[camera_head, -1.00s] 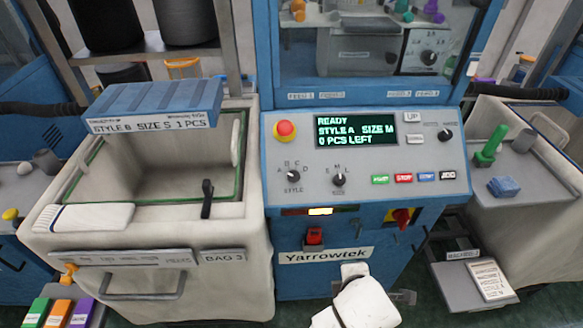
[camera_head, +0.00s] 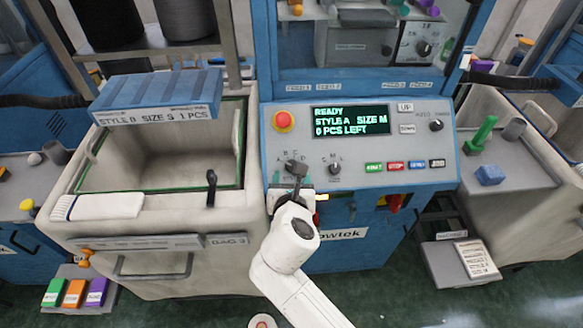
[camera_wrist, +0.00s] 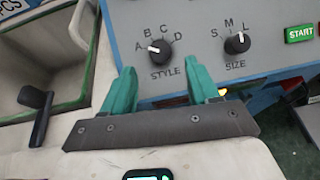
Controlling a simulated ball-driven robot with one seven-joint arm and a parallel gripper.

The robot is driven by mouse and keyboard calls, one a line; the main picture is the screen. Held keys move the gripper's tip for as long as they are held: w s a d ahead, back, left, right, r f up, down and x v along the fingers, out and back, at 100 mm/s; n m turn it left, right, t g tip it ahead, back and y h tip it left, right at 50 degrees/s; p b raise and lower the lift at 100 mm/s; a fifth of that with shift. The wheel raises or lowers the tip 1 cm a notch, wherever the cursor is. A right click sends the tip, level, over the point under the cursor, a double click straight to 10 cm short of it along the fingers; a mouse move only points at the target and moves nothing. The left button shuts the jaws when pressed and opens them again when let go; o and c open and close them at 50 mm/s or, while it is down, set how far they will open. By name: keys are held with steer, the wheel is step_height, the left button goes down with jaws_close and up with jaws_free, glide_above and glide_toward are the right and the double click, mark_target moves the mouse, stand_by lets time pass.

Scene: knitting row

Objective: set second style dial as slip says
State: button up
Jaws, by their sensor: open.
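The slip (camera_head: 160,115) on the blue box at left reads STYLE, a letter that looks like B but is blurred, SIZE S, 1 PCS. The style dial (camera_wrist: 160,53) is a black knob with letters A to D, its white mark toward A. The screen (camera_head: 350,121) reads READY, STYLE A, SIZE M, 0 PCS LEFT. My gripper (camera_wrist: 160,72), with green fingers, is open and empty just below the style dial.
A red stop button (camera_head: 283,121) sits above the style dial. Coloured buttons, including green START (camera_wrist: 299,35), lie right of the size dial. The open bin (camera_head: 160,160) with a black lever (camera_head: 211,188) stands left of the panel.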

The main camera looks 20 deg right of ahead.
mark_target(292, 168)
steer(key=shift+x, duration=2.7)
steer(key=shift+c, duration=0.2)
steer(key=c, duration=1)
